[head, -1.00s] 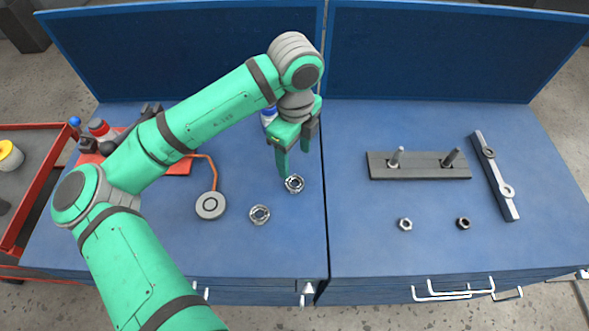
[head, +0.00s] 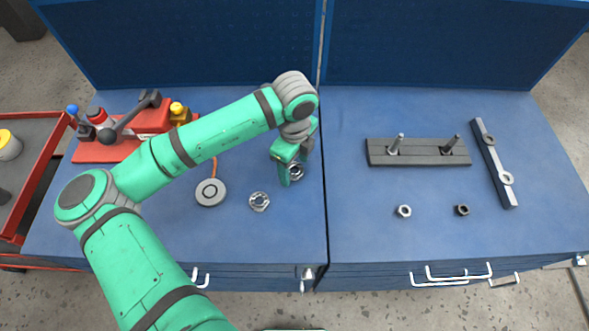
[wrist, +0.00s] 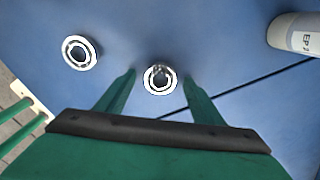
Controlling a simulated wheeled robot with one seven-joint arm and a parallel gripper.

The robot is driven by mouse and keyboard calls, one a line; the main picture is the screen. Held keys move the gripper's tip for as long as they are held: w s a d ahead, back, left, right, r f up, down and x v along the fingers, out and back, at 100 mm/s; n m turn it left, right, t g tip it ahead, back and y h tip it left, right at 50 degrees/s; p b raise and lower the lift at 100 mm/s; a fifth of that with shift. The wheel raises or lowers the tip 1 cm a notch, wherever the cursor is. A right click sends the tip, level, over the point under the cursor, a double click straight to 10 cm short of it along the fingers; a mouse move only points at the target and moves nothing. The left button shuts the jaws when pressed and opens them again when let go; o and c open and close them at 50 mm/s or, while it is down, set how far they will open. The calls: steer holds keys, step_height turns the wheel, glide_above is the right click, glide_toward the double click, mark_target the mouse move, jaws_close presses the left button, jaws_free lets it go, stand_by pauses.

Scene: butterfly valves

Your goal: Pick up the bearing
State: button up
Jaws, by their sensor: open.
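One ring-shaped metal bearing (head: 296,171) lies on the blue bench top, partly hidden by my gripper (head: 292,176) in the head view. In the wrist view this bearing (wrist: 160,78) lies between the two green fingers of my gripper (wrist: 160,82), near their tips. The fingers are open and spread to either side of it; I cannot tell whether they touch it. A second, similar bearing (head: 259,201) lies to the left and nearer the front edge. It also shows in the wrist view (wrist: 80,53), outside the fingers.
A round grey disc (head: 210,192) with an orange cable lies left of the bearings. To the right are a dark plate with two pins (head: 418,152), a long bar (head: 494,163) and two nuts (head: 403,211).

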steer(key=c, duration=1.2)
steer(key=shift+r, duration=0.15)
